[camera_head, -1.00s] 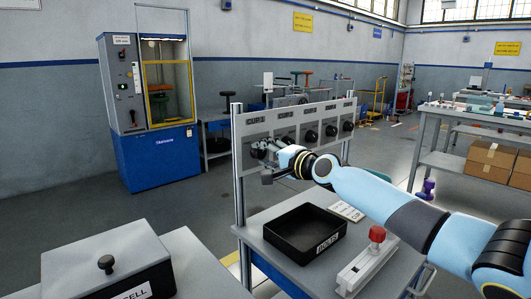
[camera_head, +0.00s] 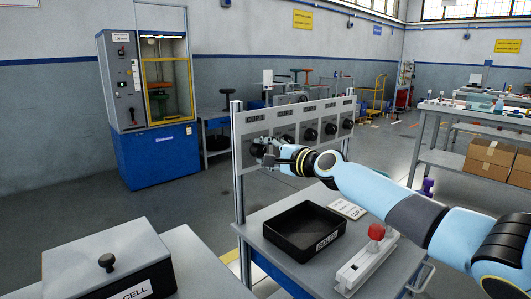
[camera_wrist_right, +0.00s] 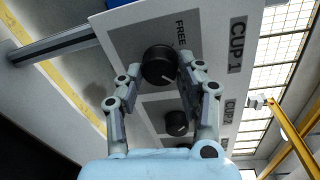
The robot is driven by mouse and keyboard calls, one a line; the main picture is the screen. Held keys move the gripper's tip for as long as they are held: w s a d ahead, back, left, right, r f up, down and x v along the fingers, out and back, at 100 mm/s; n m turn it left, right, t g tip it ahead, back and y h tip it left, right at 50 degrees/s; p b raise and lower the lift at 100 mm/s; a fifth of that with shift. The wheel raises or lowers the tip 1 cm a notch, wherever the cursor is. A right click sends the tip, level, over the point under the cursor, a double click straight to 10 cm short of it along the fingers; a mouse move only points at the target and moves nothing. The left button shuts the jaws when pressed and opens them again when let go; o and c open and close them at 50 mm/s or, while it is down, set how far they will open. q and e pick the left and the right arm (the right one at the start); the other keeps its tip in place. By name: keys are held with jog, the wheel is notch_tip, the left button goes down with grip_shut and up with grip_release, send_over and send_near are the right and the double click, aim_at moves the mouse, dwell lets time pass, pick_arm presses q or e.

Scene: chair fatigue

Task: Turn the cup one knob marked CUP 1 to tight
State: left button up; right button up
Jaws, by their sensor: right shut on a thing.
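The CUP 1 knob (camera_head: 258,149) is a round black knob at the left end of the grey upright panel (camera_head: 294,121). In the head view the fingers partly hide the knob. My left gripper is out of view.
More black knobs (camera_head: 310,135) run along the panel to the right. Below it, the bench holds a black tray (camera_head: 299,241) and a red-knobbed fixture (camera_head: 366,260). A grey lidded box (camera_head: 105,262) stands at front left.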

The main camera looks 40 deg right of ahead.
jog(key=o, duration=1.1)
jog(key=shift+o, duration=0.2)
jog(key=shift+s, duration=0.2)
jog(key=s, duration=0.7)
jog(key=shift+d+r, duration=0.3)
jog(key=shift+s+f, duration=0.1)
